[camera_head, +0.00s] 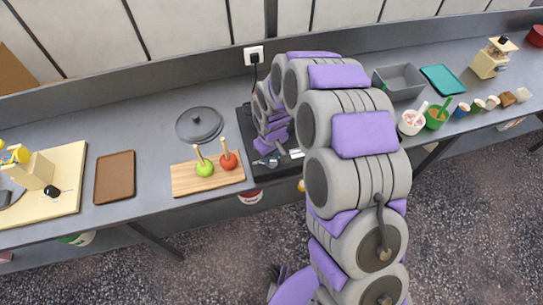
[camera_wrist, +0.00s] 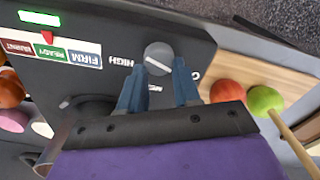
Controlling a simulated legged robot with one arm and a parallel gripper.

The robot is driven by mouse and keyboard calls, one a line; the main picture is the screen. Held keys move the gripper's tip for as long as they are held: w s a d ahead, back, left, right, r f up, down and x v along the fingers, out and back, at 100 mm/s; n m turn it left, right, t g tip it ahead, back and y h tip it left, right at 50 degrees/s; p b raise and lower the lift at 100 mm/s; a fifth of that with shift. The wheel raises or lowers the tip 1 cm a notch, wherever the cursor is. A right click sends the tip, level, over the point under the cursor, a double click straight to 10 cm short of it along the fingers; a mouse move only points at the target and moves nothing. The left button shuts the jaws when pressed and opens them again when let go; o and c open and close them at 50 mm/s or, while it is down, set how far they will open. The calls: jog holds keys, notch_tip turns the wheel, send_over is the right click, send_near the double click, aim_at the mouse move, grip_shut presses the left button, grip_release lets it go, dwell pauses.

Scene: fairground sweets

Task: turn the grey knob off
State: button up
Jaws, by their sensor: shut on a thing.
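The grey knob (camera_wrist: 158,56) is on the dark panel of the cooker, with a white line across its face. The words HIGH and MED are printed beside it, upside down in the wrist view. My gripper (camera_wrist: 159,66) has its two blue fingers on either side of the knob and is shut on it.
A wooden board (camera_head: 190,181) with a green apple (camera_head: 204,169) and a red apple (camera_head: 228,161) on sticks lies close left of the cooker. A lid (camera_head: 199,122) lies behind it. The panel's gauge (camera_wrist: 50,46) has a red pointer by READY and a lit green light (camera_wrist: 38,18).

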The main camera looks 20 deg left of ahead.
jog(key=shift+g+h, duration=0.3)
jog(key=shift+g, duration=0.1)
jog(key=f, duration=0.1)
jog(key=s+d+f, duration=0.1)
jog(key=s+f, duration=0.1)
jog(key=shift+s+d, duration=0.25)
jog(key=shift+d, duration=0.05)
jog(key=o, duration=0.8)
jog(key=shift+o, duration=1.1)
jog(key=shift+w+r, duration=0.15)
jog(key=shift+r, duration=0.15)
jog(key=shift+o, duration=0.8)
jog(key=r, duration=0.2)
jog(key=w+a+r, duration=0.1)
jog(key=r, duration=0.1)
jog(key=shift+w+a+p, duration=0.1)
jog(key=shift+p, duration=0.3)
notch_tip(320, 180, up, 11)
jog(key=p, duration=0.1)
notch_tip(320, 180, up, 5)
send_over(274, 170)
jog(key=w, duration=0.2)
jog(key=shift+s+a+f+t, duration=0.1)
jog(key=shift+a+f+t, duration=0.05)
jog(key=shift+a+t, duration=0.3)
jog(key=shift+a, duration=0.1)
